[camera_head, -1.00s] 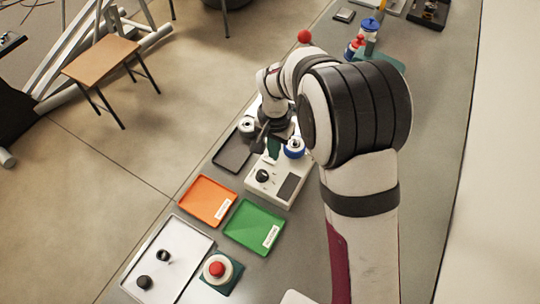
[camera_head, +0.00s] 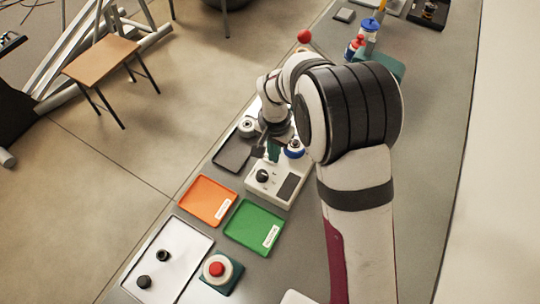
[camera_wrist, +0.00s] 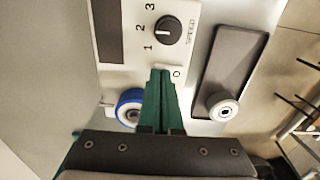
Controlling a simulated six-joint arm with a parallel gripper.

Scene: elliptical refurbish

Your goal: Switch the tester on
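The tester is a white box (camera_head: 262,190) with a black round knob (camera_head: 263,176) and a dark panel (camera_head: 289,187). In the wrist view, the tester face (camera_wrist: 140,70) shows the knob (camera_wrist: 168,30) beside the marks 1, 2, 3 and SPEED. A "0" mark is printed near its lower edge. My gripper (camera_wrist: 160,74) has its green fingers together with nothing visible between them. The fingertips are over that lower edge, beside the "0". Any switch there is hidden by the fingers, and I cannot tell whether they touch. In the head view, my gripper (camera_head: 273,153) is at the tester's far end.
A blue-rimmed round part (camera_wrist: 128,105) sits left of my fingers. A dark tray (camera_wrist: 232,58) holds a white round part (camera_wrist: 222,106) on the right. Orange (camera_head: 208,201) and green (camera_head: 254,228) trays, a white tray (camera_head: 168,262) and a red button (camera_head: 217,269) lie nearer the head camera.

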